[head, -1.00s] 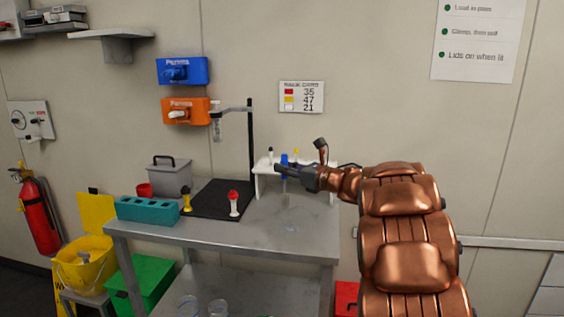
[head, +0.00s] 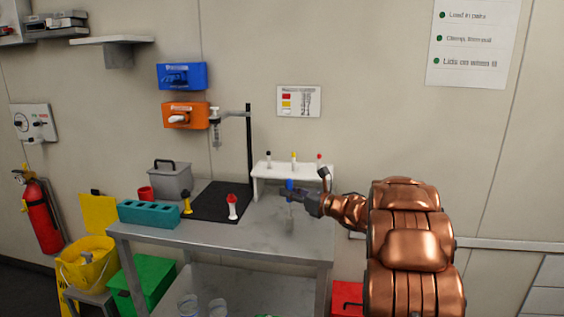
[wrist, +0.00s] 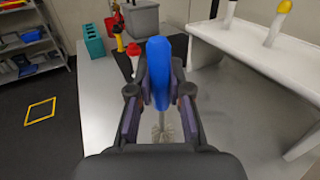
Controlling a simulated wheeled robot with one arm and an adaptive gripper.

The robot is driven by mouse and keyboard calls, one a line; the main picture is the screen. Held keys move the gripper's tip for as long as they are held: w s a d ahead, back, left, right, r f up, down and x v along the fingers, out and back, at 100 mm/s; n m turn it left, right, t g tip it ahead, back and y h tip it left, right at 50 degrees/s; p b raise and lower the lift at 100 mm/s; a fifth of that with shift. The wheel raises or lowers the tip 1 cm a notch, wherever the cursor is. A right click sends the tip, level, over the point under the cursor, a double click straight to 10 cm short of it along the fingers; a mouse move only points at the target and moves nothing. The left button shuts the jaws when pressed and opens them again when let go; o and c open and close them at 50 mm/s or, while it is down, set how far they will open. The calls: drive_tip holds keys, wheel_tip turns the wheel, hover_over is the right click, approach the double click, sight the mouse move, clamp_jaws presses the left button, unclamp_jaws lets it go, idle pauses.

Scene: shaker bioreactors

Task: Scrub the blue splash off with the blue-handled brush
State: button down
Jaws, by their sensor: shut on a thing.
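My gripper (head: 292,193) is shut on the blue-handled brush (head: 290,185), held upright over the right part of the grey table (head: 220,240). The blue handle stands up between the fingers in the wrist view (wrist: 159,70). The pale bristles (wrist: 166,130) point down at the tabletop; I cannot tell whether they touch it. I cannot make out a blue splash for certain; the brush and gripper may hide it.
A white rack (head: 310,171) with black-, yellow- and red-topped brushes stands behind the gripper. A black stand mat (head: 215,198), red-topped item (head: 232,206), yellow item (head: 187,202) and teal block (head: 148,213) are to the left. The front tabletop is clear.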

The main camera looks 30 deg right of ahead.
drive_tip(key=s+d+p, duration=0.1)
drive_tip(key=p, duration=0.2)
drive_tip(key=shift+r, duration=0.15)
drive_tip(key=shift+p, duration=0.35)
drive_tip(key=shift+w+a+f+b, duration=0.2)
drive_tip(key=shift+f+b, duration=0.25)
drive_tip(key=shift+b, duration=0.2)
wheel_tip(320, 180, up, 9)
drive_tip(key=w+a+b, duration=0.2)
drive_tip(key=b, duration=0.2)
drive_tip(key=shift+a+f+b, duration=0.2)
drive_tip(key=shift+a+b, duration=0.1)
drive_tip(key=shift+b, duration=0.1)
drive_tip(key=shift+w, duration=0.1)
drive_tip(key=shift+f, duration=0.1)
